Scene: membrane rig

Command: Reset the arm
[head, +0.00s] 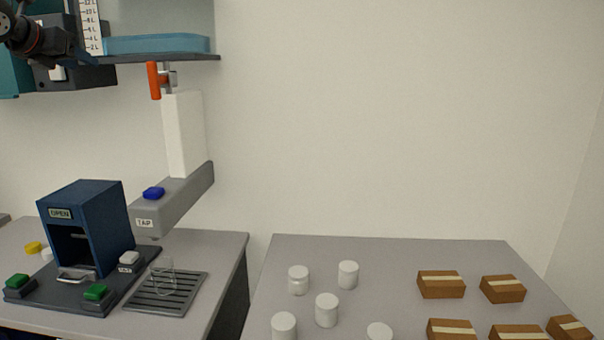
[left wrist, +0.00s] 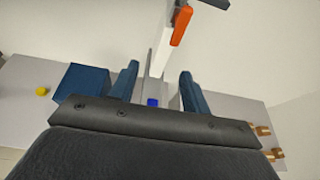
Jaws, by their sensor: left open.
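My left gripper (left wrist: 157,85) is open in the left wrist view, with its two blue fingers apart and nothing between them. Beyond the fingers stand the tap arm with its blue button (left wrist: 153,102) and the orange handle (left wrist: 181,26). In the head view part of my left arm shows at the top left, high up by the shelf; its fingertips are not clear there. The tap unit (head: 172,200) has an orange lever (head: 153,81) on its white column and a blue button on top. My right gripper is not in view.
A blue press box (head: 85,228) with green buttons stands at left, beside a drip tray (head: 167,294) holding a clear glass (head: 162,277). A shelf (head: 150,57) hangs above. The right table (head: 400,258) holds several white jars and brown boxes. The wall area is clear.

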